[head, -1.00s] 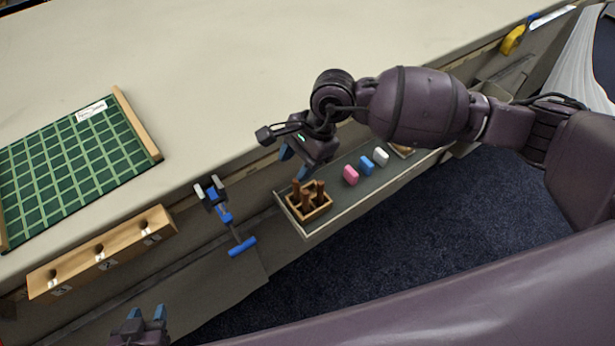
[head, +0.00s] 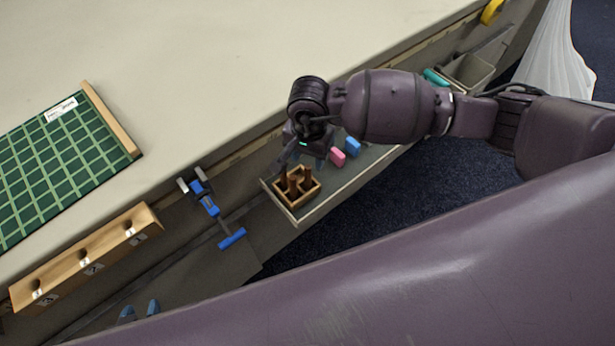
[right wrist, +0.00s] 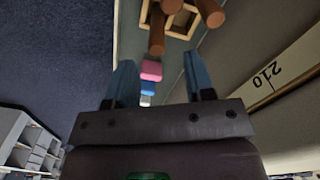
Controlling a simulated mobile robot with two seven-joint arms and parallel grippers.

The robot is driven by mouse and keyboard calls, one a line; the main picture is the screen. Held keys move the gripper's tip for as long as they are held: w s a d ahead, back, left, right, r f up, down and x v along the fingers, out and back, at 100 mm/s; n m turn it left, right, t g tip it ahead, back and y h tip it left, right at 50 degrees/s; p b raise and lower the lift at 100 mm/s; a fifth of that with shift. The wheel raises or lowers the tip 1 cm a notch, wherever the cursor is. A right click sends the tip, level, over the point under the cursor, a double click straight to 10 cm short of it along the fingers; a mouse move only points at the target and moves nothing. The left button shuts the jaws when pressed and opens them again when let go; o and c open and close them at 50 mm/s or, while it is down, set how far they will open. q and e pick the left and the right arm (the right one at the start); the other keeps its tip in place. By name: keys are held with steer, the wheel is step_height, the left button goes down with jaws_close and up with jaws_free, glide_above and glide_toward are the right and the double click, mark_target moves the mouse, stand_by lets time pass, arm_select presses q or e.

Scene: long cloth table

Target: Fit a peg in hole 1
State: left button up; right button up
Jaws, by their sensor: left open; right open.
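The wooden peg box (head: 281,200) stands at the left end of a shallow grey tray, with several brown pegs (head: 293,184) upright in it.
Pink (head: 337,157) and blue (head: 353,146) blocks lie in the tray right of the peg box. A blue clamp-like tool (head: 207,205) hangs between the hole block and tray. A green gridded board (head: 60,150) lies on the pale table (head: 200,70), otherwise largely bare.

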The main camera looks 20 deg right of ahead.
mark_target(308, 167)
steer(key=f, duration=0.5)
steer(key=shift+s+a+b, duration=0.2)
steer(key=shift+s+b, duration=0.1)
steer(key=shift+s, duration=0.05)
steer(key=shift+r, duration=0.1)
jaws_close()
